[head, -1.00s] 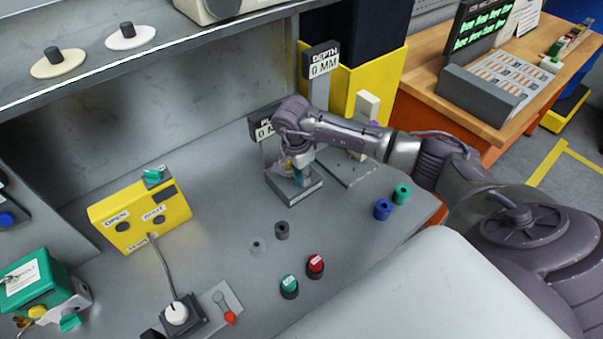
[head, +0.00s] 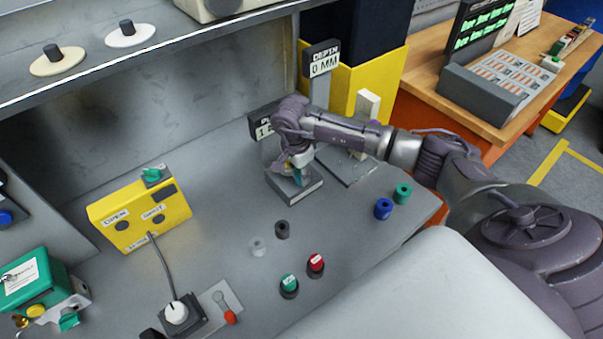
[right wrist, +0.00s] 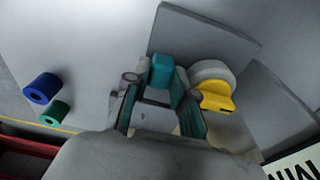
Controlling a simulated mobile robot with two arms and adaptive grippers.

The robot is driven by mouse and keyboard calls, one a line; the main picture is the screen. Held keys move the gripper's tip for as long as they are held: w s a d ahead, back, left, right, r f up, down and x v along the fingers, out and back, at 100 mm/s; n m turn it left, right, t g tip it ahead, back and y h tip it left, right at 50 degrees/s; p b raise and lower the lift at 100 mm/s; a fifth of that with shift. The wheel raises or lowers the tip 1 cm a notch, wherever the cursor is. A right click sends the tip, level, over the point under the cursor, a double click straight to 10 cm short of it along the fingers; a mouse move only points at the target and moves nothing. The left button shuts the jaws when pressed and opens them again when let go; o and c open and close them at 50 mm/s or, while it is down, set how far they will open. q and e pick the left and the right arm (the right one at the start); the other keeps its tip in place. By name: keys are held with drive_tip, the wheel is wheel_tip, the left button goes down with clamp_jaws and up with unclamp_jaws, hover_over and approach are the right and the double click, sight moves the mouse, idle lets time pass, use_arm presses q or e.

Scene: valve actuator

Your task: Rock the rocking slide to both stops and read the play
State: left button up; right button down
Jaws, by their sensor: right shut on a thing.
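The rocking slide appears to be the small teal post (head: 297,178) on a dark grey base block (head: 309,189) on the bench. My right gripper (head: 298,165) reaches down over it from the right and is shut on it. In the right wrist view the teal post (right wrist: 161,70) stands at the fingertips (right wrist: 158,88), on a grey plate. A yellow piece with a grey round top (right wrist: 214,88) sits right beside the fingers. A sign behind my wrist, partly hidden, shows a figure starting with 1 (head: 262,130). My left gripper is not in view.
A depth sign (head: 323,67) reads 0 MM. Blue (head: 383,209) and green (head: 403,193) rings stand right of the slide. Red (head: 316,263) and green (head: 289,284) buttons and a yellow box (head: 140,215) are on the bench. A shelf (head: 150,45) overhangs the back left.

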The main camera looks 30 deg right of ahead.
drive_tip(key=shift+a, duration=0.5)
idle(1.0)
drive_tip(key=shift+d+b, duration=0.2)
drive_tip(key=shift+b, duration=0.3)
idle(0.9)
drive_tip(key=shift+w+d+r+b, duration=0.15)
drive_tip(key=shift+d+b, duration=0.3)
drive_tip(key=shift+d, duration=0.55)
idle(1.4)
idle(0.5)
drive_tip(key=shift+a+b, duration=0.3)
drive_tip(key=shift+a, duration=0.3)
idle(0.7)
drive_tip(key=c, duration=0.9)
unclamp_jaws()
